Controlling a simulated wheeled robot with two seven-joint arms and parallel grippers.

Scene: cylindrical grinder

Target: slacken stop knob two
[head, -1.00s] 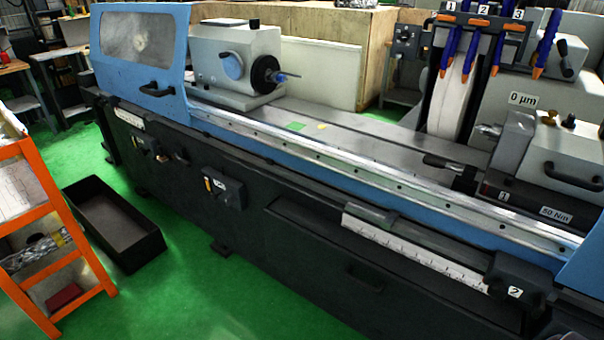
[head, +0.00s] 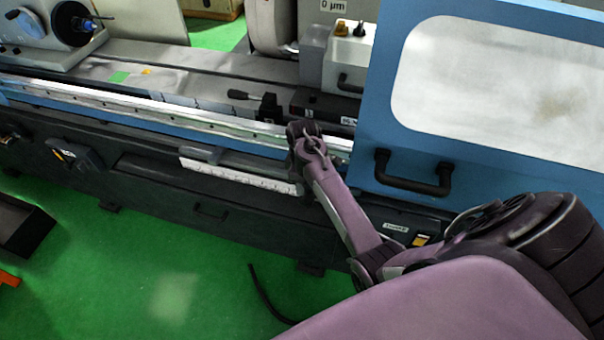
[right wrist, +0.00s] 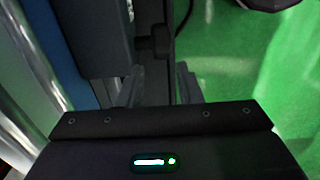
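Stop knob two cannot be made out in the head view; my right forearm and gripper cover the right end of the white scale (head: 240,175). My right gripper (head: 298,160) is at that end, in front of the blue-edged rail. In the right wrist view, a dark block (right wrist: 95,35) carries a short, dark round knob (right wrist: 156,42) on its right side. The fingers of my right gripper (right wrist: 159,85) show as two grey shapes set apart, with the knob ahead of them. I see no contact with the knob. My left gripper is out of view.
A blue door with a window and a dark handle (head: 412,172) stands right of my right arm. A lever (head: 240,95) and dark block sit on the machine bed (head: 180,70) behind. The green floor (head: 150,270) in front is mostly clear, with a black cable.

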